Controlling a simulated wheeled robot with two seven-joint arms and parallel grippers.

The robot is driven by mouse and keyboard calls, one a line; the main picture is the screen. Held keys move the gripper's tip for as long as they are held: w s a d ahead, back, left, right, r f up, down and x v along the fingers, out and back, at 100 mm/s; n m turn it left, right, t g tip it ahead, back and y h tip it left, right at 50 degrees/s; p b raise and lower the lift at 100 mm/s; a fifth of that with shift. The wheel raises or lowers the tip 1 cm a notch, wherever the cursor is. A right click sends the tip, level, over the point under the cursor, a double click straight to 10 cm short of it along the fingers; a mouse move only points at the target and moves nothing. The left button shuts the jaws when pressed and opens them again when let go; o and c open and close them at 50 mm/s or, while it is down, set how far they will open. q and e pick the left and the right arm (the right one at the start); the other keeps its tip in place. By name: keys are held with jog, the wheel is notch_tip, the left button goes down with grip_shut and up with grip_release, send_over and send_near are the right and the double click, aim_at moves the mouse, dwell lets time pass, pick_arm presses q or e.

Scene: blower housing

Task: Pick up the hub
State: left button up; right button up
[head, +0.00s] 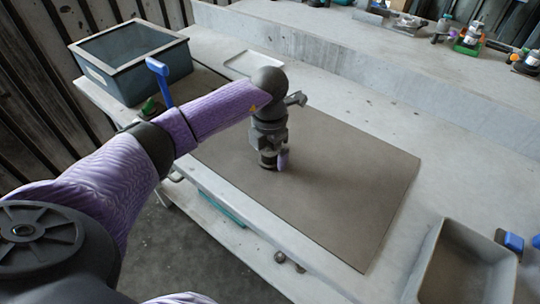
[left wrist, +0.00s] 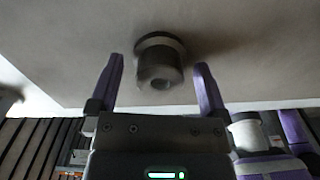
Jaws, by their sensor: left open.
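The hub (left wrist: 160,72) is a dark grey, stepped round part with a wider collar and a hole in its end face. In the left wrist view it stands out from the brown mat (left wrist: 235,70), between the two purple fingers of my left gripper (left wrist: 158,62). The fingers are apart, with a visible gap on each side of the hub. In the head view my left gripper (head: 275,160) points down low over the mat, and the gripper largely hides the hub there. My right gripper is not in view.
A grey-blue bin (head: 133,84) stands at the table's left end, near a blue-handled tool (head: 158,72). A shallow white tray (head: 243,58) lies behind my arm. A grey tray (head: 430,262) is at lower right, beside a blue object (head: 512,242). The mat's right part is clear.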

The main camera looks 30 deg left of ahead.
pick_arm(q)
grip_shut()
